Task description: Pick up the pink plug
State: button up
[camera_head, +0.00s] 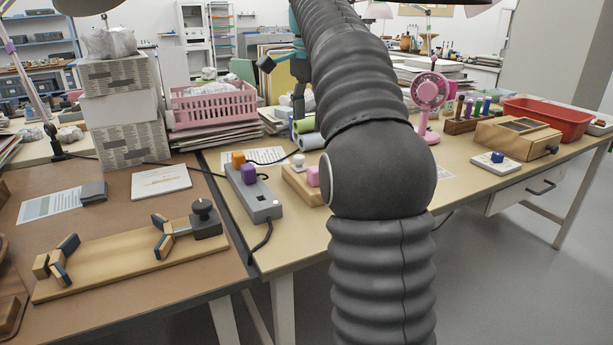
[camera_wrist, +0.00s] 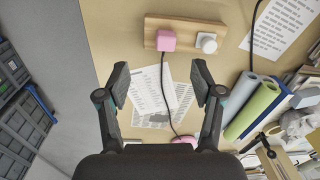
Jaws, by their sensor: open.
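The pink plug (camera_wrist: 166,40) sits on a wooden board (camera_wrist: 185,23) in the wrist view, beside a round white plug (camera_wrist: 207,42). A dark cord runs from the pink plug down across papers. In the head view the pink plug (camera_head: 313,176) shows on the board (camera_head: 299,183), its right side close against the outline of my arm. The white plug (camera_head: 297,159) shows just behind it. My gripper (camera_wrist: 160,78) is open and empty, with its fingers apart and the pink plug beyond their tips. In the head view my arm hides much of the area around the board.
A grey power strip (camera_head: 259,205) with an orange plug (camera_head: 238,158) and a purple plug (camera_head: 249,174) lies left of the board. A pink fan (camera_head: 428,92) stands right of my arm. Rolled tubes (camera_wrist: 258,107) lie to the right in the wrist view.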

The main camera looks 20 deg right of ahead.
jog(key=shift+m, duration=0.8)
jog(key=f, duration=0.2)
jog(key=w+d+f+b, duration=0.1)
jog(key=f, duration=0.2)
jog(key=d+f+b, duration=0.1)
jog(key=f, duration=0.2)
jog(key=shift+w+f, duration=0.15)
jog(key=shift+w, duration=0.05)
jog(key=f, duration=0.1)
jog(key=f+b, duration=0.1)
jog(key=f, duration=0.2)
jog(key=shift+w+d+f, duration=0.1)
jog(key=shift+w+d, duration=0.15)
jog(key=shift+w, duration=0.05)
jog(key=shift+f, duration=0.65)
jog(key=c, duration=1.2)
